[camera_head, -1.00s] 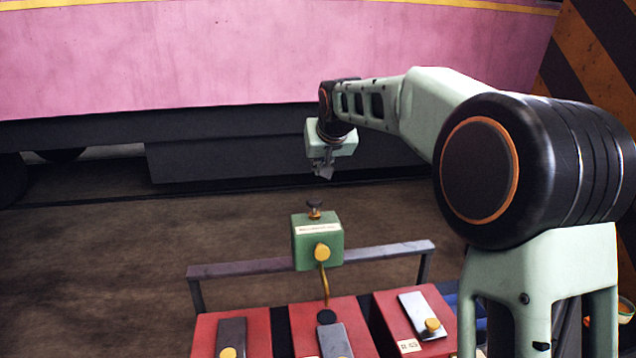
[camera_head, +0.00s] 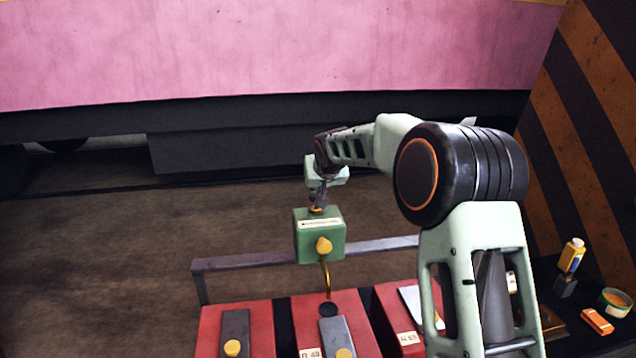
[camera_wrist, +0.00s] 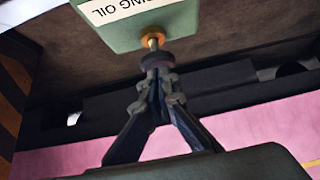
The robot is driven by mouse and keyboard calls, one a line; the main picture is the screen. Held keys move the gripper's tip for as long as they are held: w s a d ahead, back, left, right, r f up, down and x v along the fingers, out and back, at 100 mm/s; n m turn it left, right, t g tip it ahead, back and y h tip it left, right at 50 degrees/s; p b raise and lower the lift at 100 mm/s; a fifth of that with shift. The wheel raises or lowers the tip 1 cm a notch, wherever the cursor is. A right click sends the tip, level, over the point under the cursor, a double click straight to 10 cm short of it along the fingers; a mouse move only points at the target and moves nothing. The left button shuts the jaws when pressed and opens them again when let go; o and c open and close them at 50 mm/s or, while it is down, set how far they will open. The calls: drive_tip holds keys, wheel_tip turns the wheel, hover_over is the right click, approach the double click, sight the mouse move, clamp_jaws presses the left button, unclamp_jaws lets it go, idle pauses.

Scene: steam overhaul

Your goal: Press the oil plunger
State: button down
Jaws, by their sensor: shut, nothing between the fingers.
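The green oil box (camera_head: 320,243) stands above the red blocks, with a white label, a yellow knob and a thin brass pipe running down. Its plunger (camera_head: 317,209) is on top, a dark cap on a short stem with a brass collar. The wrist view shows the oil box (camera_wrist: 130,22) with part of its label, and the dark plunger cap (camera_wrist: 156,60). My gripper (camera_head: 320,199) is shut and empty, right above the plunger. In the wrist view my gripper's closed fingertips (camera_wrist: 158,78) meet the cap; whether they press on it I cannot tell.
Red blocks (camera_head: 240,318) with metal plates and yellow knobs sit below the oil box, with a grey rail (camera_head: 240,262) behind. At the right a dark surface holds a yellow bottle (camera_head: 571,255), an orange block (camera_head: 597,321) and a round tin (camera_head: 615,300). The floor at left is clear.

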drive_tip(key=shift+s+f+b, duration=0.1)
drive_tip(key=shift+f+b, duration=1.15)
drive_tip(key=shift+f, duration=0.3)
wheel_tip(320, 180, up, 5)
drive_tip(key=shift+f+p, duration=0.15)
drive_tip(key=shift+p, duration=1)
drive_tip(key=b+v, duration=0.2)
drive_tip(key=v, duration=0.8)
drive_tip(key=shift+r+p, duration=0.8)
drive_tip(key=shift+r, duration=0.45)
